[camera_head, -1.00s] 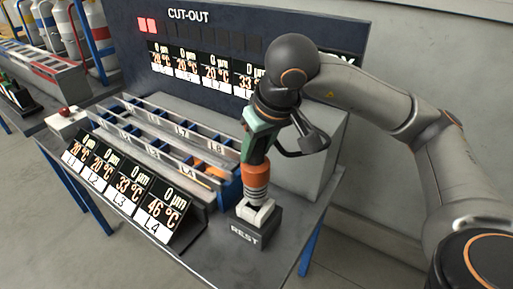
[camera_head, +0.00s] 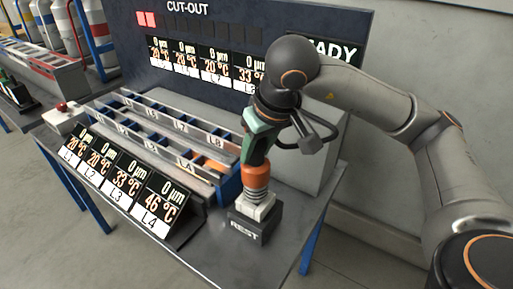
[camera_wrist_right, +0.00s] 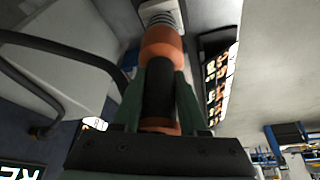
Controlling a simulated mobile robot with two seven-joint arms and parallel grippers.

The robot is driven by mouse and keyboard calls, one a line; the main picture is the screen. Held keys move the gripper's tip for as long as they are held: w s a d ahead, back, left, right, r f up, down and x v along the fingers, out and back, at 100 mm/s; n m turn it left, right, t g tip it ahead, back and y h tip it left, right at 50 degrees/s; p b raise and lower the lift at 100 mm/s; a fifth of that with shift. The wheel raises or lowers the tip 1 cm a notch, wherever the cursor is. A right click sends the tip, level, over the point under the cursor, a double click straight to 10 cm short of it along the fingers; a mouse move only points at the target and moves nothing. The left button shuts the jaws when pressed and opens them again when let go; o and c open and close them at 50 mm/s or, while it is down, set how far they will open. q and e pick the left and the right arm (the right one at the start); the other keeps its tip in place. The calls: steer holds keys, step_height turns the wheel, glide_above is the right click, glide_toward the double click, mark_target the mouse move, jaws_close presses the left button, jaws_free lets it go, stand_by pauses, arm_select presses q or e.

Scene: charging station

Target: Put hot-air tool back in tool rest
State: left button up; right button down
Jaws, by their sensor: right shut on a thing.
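My right gripper (camera_head: 257,152) has green fingers and is shut on the hot-air tool (camera_head: 256,176), which has an orange and black body. The tool points down, close to upright, with its pale metal nozzle at the top of the tool rest (camera_head: 249,228), a dark block marked REST. I cannot tell how deep the nozzle sits in the rest. In the right wrist view the fingers (camera_wrist_right: 160,75) flank the tool's dark middle, with its orange collar (camera_wrist_right: 162,42) and pale ribbed nozzle end beyond. My left gripper is not in view.
Left of the rest are tilted readout panels (camera_head: 120,180) and a blue-framed slotted rack (camera_head: 165,135). The CUT-OUT display board (camera_head: 215,45) stands behind. The table (camera_head: 290,205) is bare right of the rest.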

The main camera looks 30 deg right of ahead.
steer(key=shift+f+b, duration=0.45)
steer(key=shift+f, duration=0.1)
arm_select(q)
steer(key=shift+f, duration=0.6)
arm_select(e)
steer(key=shift+c, duration=1.8)
jaws_free()
steer(key=shift+f, duration=0.1)
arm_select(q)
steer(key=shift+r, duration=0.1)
arm_select(e)
steer(key=shift+s+r, duration=0.1)
steer(key=shift+r, duration=0.5)
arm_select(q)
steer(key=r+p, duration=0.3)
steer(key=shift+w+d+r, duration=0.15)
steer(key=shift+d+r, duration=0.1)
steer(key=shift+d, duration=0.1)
arm_select(e)
steer(key=v, duration=1.1)
steer(key=shift+s+r, duration=0.2)
steer(key=shift+s, duration=0.05)
